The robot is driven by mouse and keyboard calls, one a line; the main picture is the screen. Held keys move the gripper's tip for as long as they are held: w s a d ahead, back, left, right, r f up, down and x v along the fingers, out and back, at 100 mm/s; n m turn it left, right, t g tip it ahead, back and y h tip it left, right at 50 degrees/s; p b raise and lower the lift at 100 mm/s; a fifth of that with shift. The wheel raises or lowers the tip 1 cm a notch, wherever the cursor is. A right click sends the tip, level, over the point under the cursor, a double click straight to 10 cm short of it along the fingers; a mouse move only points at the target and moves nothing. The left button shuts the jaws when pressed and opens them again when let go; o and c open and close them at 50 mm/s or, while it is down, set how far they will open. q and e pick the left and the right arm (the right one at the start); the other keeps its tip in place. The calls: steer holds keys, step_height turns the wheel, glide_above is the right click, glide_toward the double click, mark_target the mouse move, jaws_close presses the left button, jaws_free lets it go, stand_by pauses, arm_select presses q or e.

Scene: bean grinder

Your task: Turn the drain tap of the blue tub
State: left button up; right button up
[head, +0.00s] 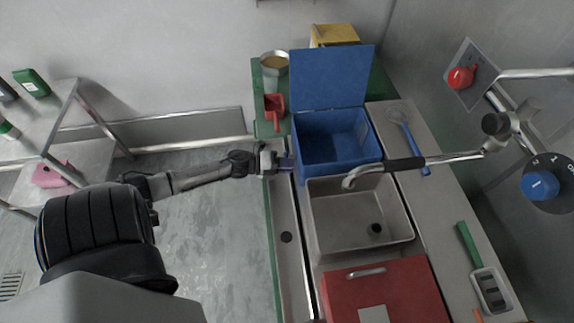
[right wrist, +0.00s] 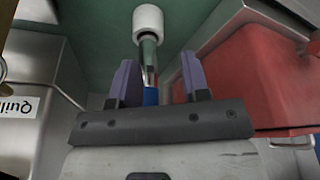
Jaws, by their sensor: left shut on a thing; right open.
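The blue tub (head: 338,140) stands on the counter with its lid (head: 331,78) raised at the back. My left gripper (head: 287,163) is at the tub's left wall, near its front corner, and is shut. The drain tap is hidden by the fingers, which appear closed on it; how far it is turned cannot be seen. My right gripper (right wrist: 160,85) is open in the right wrist view. A small blue part (right wrist: 151,96) and a metal stem with a white cap (right wrist: 148,20) show between and beyond its purple fingers. I cannot tell whether they touch.
In front of the tub are a metal sink (head: 345,225) and a red box (head: 385,292). A red scoop (head: 274,108) and a metal pot (head: 273,64) stand left of the tub. The floor (head: 215,225) at left is clear.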

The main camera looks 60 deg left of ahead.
arm_select(q)
jaws_close()
steer(key=shift+w+r+y+p, duration=0.1)
steer(key=shift+r+y+p, duration=0.15)
steer(key=shift+p, duration=0.3)
steer(key=shift+f+n+y, duration=0.15)
steer(key=shift+n+y, duration=0.1)
steer(key=shift+n, duration=0.15)
steer(key=shift+f, duration=0.1)
steer(key=o, duration=0.6)
jaws_free()
